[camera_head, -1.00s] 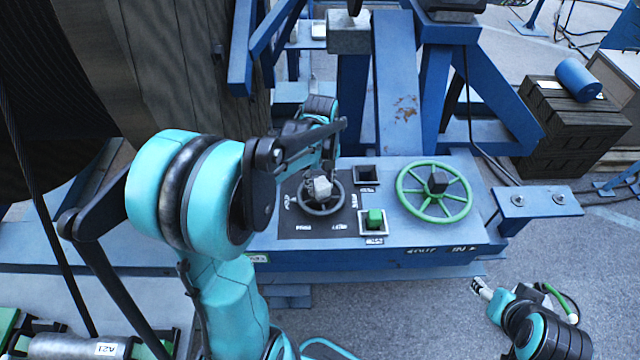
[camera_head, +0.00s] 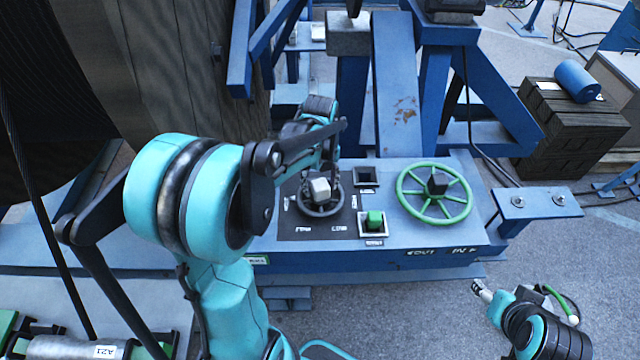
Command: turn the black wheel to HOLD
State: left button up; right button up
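A green spoked wheel (camera_head: 433,213) stands right of the black wheel. Between them are a green button (camera_head: 375,220) and a dark square recess (camera_head: 366,175). A large wooden reel (camera_head: 185,75) fills the upper left. Dark crates (camera_head: 570,120) stand at the right.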

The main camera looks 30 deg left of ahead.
pick_arm(q)
notch_tip(320, 180, up, 12)
dwell(0.7)
dwell(0.4)
